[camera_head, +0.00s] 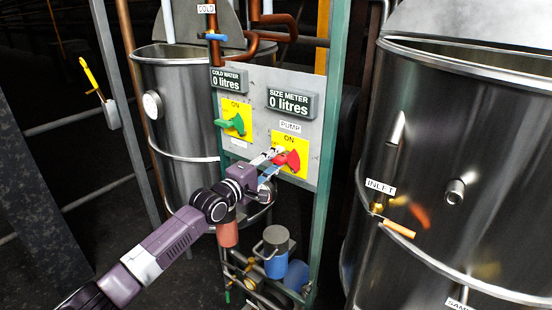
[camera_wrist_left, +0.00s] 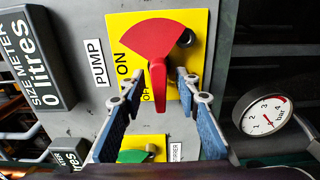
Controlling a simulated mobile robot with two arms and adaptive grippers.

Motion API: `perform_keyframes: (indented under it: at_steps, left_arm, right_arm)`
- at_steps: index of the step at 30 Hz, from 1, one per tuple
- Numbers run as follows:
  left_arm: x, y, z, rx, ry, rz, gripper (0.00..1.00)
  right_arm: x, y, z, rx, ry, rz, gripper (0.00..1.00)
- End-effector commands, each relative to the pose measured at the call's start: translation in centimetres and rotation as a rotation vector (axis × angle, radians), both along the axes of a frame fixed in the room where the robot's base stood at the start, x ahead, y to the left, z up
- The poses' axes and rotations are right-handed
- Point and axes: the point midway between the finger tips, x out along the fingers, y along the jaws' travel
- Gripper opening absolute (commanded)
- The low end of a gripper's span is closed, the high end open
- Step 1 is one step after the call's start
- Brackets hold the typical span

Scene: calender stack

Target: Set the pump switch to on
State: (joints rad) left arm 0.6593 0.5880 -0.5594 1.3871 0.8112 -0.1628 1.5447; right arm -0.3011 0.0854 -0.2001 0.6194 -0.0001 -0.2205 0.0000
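The pump switch (camera_head: 292,160) is a red handle on a yellow plate (camera_head: 302,143) marked ON, below the PUMP label (camera_head: 290,127) on the grey panel. My left gripper (camera_head: 277,158) is at this switch, its fingers partly overlapping it in the head view. In the left wrist view the red switch (camera_wrist_left: 158,45) has a wide fan-shaped part and a narrow handle. The handle lies between the two blue-padded fingers of the left gripper (camera_wrist_left: 158,90), with a gap visible on each side. The fingers are open. My right gripper is not in view.
A green-handled switch (camera_head: 231,122) on another yellow plate sits left of the pump switch. Displays for cold water (camera_head: 228,81) and size meter (camera_head: 290,102) read 0 litres. Steel tanks (camera_head: 465,150) stand either side. A pressure gauge (camera_wrist_left: 265,115) is right of the fingers.

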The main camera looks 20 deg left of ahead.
Motion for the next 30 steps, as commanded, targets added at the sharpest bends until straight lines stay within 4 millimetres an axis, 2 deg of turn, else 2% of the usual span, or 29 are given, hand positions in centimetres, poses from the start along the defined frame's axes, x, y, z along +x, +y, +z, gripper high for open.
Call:
perform_keyframes:
  at_steps: [10,18,30]
  left_arm:
    - [0.26,-0.08,0.03,0.001,-0.001,0.0,0.29]
    - [0.25,-0.06,0.02,0.001,0.0,0.0,0.0]
    - [0.23,-0.07,-0.01,0.034,-0.012,0.0,0.0]
  right_arm:
    - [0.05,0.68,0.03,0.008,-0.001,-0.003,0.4]
    - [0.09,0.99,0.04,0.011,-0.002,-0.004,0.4]
    - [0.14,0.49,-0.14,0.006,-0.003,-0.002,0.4]
